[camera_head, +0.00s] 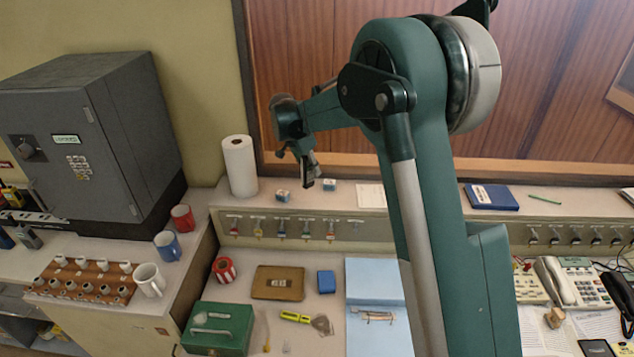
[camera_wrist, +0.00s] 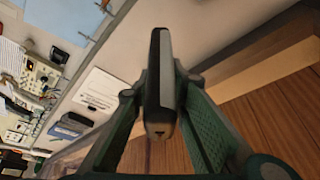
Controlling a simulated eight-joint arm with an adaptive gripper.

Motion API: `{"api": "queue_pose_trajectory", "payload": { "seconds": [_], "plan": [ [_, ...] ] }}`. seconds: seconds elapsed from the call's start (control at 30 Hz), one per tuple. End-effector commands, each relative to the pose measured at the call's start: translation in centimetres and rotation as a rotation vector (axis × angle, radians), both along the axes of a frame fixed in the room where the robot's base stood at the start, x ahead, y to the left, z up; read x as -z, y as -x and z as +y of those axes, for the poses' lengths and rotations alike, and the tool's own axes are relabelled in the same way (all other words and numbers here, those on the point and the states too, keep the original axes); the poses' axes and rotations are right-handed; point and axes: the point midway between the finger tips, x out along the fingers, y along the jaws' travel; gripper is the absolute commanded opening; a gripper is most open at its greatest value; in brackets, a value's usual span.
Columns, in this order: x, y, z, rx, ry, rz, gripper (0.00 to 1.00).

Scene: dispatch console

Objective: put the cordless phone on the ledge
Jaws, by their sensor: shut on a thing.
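My gripper (camera_head: 304,160) is above the back ledge (camera_head: 308,204), toward its left half. In the wrist view my gripper (camera_wrist: 160,88) is shut on the cordless phone (camera_wrist: 159,75), a slim black and grey handset held between the two green fingers. The phone also shows as a small dark shape (camera_head: 312,178) under my gripper in the head view. It appears to be above the ledge; the exact gap is hard to tell. The ledge (camera_wrist: 205,35) passes behind the phone in the wrist view.
On the ledge are a paper roll (camera_head: 240,166), two small blue-white boxes (camera_head: 283,195) (camera_head: 329,185), a white paper (camera_head: 371,196), a blue binder (camera_head: 491,197) and a green pen (camera_head: 545,199). A wood-panelled wall (camera_head: 320,80) rises behind. Keys hang along the ledge front.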

Motion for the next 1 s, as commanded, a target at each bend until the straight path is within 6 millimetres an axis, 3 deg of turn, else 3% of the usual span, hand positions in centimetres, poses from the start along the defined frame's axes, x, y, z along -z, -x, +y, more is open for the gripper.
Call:
{"api": "queue_pose_trajectory", "payload": {
  "seconds": [0.2,0.67,1.0],
  "plan": [
    [2.2,0.0,0.0,0.000,0.000,0.000,0.01],
    [2.9,0.0,0.0,0.000,0.000,0.000,0.01],
    [6.0,0.0,0.0,0.000,0.000,0.000,0.01]
  ]
}}
